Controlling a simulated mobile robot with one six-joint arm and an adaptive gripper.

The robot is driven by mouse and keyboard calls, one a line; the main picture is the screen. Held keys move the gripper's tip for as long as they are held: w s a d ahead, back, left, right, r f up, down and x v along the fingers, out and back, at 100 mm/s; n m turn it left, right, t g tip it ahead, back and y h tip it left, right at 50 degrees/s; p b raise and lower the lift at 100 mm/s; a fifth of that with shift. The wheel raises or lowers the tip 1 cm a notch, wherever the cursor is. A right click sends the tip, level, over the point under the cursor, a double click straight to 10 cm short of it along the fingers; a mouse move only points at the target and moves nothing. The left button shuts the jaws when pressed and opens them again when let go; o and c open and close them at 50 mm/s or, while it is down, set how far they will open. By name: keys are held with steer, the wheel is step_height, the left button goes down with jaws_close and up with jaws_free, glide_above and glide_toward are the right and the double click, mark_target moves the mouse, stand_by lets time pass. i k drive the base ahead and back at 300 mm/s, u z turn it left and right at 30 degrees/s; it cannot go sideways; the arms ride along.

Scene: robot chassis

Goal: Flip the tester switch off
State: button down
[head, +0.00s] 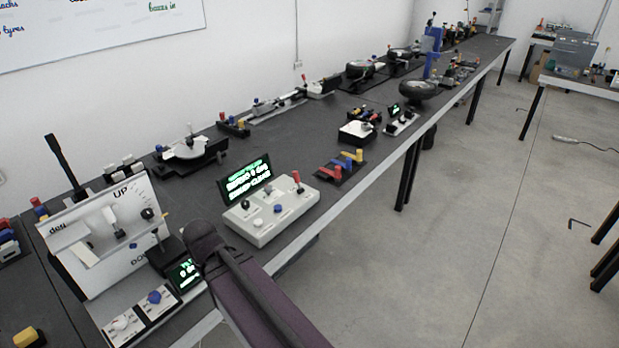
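A white control box (272,222) with a black display of green text (247,182) stands on the bench in the middle left. It carries a red-topped lever (297,178), a grey-topped stick and coloured knobs. The gripper's fingers cannot be made out; the arm hides part of the bench.
Small white switch boxes (157,302) with a blue and a white knob sit at the near bench edge. A dial device (190,150) and a coloured block set (342,167) stand nearby. The long dark bench runs to the back right. Grey floor (480,230) is mostly clear.

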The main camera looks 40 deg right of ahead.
mark_target(297, 179)
steer(key=z, duration=0.5)
steer(key=k, duration=1.4)
steer(key=u, duration=0.05)
steer(key=i, duration=0.65)
steer(key=z, duration=0.6)
steer(key=i, duration=0.45)
steer(key=z, duration=0.1)
